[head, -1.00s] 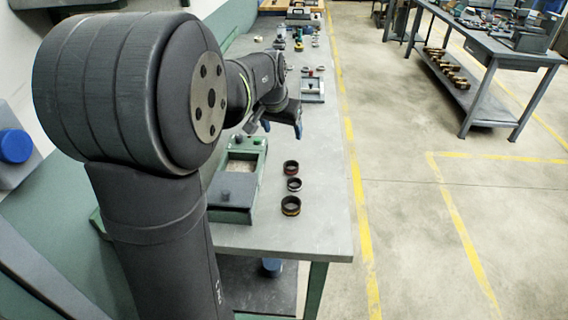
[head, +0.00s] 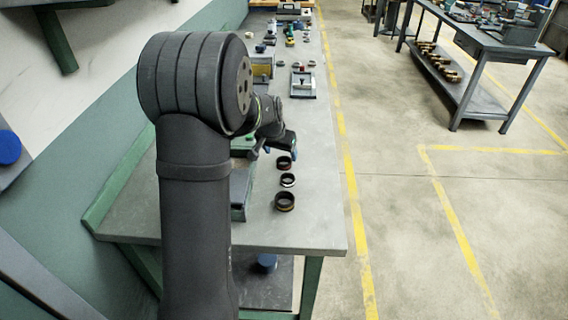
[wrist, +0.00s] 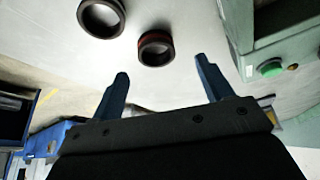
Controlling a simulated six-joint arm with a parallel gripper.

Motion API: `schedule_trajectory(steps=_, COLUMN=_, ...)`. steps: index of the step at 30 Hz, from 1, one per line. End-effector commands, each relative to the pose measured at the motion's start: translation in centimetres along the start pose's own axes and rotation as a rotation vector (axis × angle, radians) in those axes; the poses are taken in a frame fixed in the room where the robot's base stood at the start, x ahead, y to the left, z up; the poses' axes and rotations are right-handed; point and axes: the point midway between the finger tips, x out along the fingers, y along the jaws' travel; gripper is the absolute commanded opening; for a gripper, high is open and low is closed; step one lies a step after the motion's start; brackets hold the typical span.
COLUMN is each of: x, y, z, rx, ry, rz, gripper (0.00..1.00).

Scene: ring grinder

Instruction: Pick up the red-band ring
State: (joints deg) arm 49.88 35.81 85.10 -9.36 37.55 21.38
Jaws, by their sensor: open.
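The dark red-band ring (head: 284,162) lies on the grey bench top, the farthest of three rings in a row in the head view. In the wrist view, the red-band ring (wrist: 156,49) lies just beyond the fingertips, between their lines. My gripper (wrist: 161,68) is open and empty, with its two blue fingers apart. In the head view, my gripper (head: 281,149) is just behind the red-band ring, and its fingers are small there. I cannot tell its exact height above the bench.
A pale-band ring (head: 288,180) and a yellow-band ring (head: 285,202) lie nearer on the bench. A second ring (wrist: 101,17) shows in the wrist view. The green grinder box (head: 241,190) stands left of the rings, partly hidden by my arm. The bench (head: 318,215) is clear to their right.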

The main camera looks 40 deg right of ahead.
Motion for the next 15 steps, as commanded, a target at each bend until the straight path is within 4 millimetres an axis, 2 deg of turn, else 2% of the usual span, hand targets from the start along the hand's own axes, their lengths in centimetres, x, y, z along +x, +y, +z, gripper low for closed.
schedule_trajectory(steps=7, x=3.7, y=0.5, z=0.2, rx=0.0, ry=-0.004, rz=0.001, gripper=0.73)
schedule_trajectory(steps=15, x=4.5, y=0.4, z=0.2, rx=0.0, ry=-0.001, rz=0.0, gripper=0.73)
